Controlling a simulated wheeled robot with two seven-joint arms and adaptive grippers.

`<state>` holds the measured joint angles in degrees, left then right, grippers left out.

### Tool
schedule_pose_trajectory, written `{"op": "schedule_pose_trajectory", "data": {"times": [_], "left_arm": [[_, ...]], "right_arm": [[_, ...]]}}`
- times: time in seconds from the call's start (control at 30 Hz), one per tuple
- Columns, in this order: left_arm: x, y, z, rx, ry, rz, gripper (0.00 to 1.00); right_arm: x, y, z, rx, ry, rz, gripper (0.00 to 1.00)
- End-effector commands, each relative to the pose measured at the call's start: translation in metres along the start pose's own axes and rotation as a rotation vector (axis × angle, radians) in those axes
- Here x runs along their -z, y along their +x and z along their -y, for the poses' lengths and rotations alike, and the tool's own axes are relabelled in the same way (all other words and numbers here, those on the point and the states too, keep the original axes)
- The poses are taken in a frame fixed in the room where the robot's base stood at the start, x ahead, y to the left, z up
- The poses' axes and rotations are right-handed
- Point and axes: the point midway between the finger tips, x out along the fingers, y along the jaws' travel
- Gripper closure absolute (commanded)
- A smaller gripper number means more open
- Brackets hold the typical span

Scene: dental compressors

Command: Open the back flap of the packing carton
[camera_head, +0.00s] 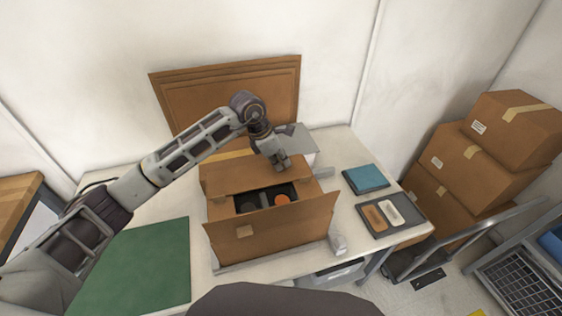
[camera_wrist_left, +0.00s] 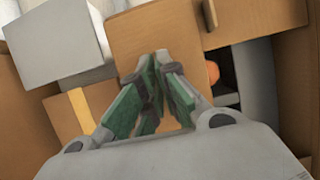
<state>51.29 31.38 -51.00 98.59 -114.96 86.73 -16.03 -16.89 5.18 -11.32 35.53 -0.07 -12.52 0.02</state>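The brown packing carton (camera_head: 275,238) stands on the table, its front flap folded outward toward me. A brown back flap (camera_head: 228,177) lies over the rear of the opening. Through the gap I see a dark insert with an orange round part (camera_head: 282,199); an orange bit also shows in the left wrist view (camera_wrist_left: 213,73). My left gripper (camera_head: 283,165) points down at the right part of the back flap. In the left wrist view its green-padded fingers (camera_wrist_left: 157,62) come together at the tips over brown cardboard, with nothing visible between them. Whether they touch the flap is unclear. My right gripper is out of view.
A pale grey box (camera_head: 301,140) stands close behind the carton. A green mat (camera_head: 140,265) lies left. Blue folders (camera_head: 366,179) and a dark tray (camera_head: 412,222) lie right. Stacked cartons (camera_head: 465,165) and a cart (camera_head: 515,280) stand right of the table.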

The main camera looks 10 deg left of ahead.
Motion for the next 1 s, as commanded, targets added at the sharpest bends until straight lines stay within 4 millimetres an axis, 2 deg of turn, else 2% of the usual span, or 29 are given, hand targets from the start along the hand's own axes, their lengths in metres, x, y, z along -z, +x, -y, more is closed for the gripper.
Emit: {"op": "schedule_pose_trajectory", "data": {"times": [0.47, 1.0], "left_arm": [[0.000, -0.002, -0.002, 0.027, -0.012, -0.001, 1.00], [-0.005, -0.012, -0.013, 0.229, -0.097, 0.000, 1.00]], "right_arm": [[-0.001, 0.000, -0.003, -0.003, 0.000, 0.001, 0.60], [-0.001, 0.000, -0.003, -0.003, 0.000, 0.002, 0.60]]}}
